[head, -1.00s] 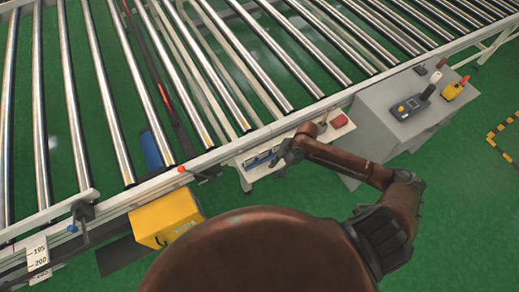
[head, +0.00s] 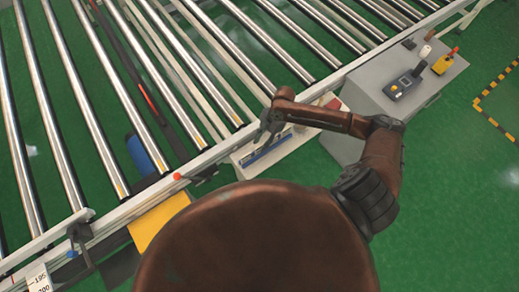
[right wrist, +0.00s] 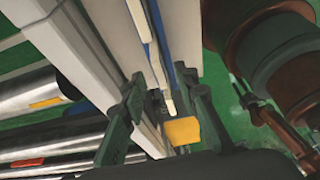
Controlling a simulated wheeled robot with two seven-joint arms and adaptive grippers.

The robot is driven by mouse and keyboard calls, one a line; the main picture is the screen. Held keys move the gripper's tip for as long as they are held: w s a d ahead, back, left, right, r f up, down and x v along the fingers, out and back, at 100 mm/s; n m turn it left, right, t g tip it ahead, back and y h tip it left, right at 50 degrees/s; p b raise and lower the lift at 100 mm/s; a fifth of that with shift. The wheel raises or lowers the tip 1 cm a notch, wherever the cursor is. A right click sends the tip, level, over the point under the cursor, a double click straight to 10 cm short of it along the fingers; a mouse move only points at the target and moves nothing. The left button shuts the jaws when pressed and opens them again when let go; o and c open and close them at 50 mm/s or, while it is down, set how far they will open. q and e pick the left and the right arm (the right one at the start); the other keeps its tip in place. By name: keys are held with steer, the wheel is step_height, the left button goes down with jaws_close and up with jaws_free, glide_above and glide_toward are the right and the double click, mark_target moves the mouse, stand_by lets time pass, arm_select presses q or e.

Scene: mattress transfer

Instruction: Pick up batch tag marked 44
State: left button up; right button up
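A white shelf (head: 283,150) with blue-edged upright slots hangs beside the roller conveyor; it also shows in the right wrist view (right wrist: 183,25). No number 44 is legible, so I cannot tell which piece is the batch tag. My right gripper (head: 266,131) is over the shelf, and its arm hides part of it. In the right wrist view my right gripper (right wrist: 163,95) has its fingers apart, around or above a narrow white and blue edge. A small yellow-orange piece (right wrist: 183,130) shows between the fingers; I cannot tell what it is. My left gripper is out of view.
The roller conveyor (head: 150,95) fills the upper left, its rail close to my gripper. A grey cabinet (head: 375,105) at right carries a dark handheld device (head: 402,86) and a yellow one (head: 444,63). A yellow box (head: 158,217) is below the rail.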

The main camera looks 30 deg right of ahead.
steer(key=shift+x, duration=0.75)
steer(key=shift+a+f, duration=0.1)
steer(key=shift+f, duration=0.4)
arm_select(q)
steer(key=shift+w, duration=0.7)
arm_select(e)
jaws_close()
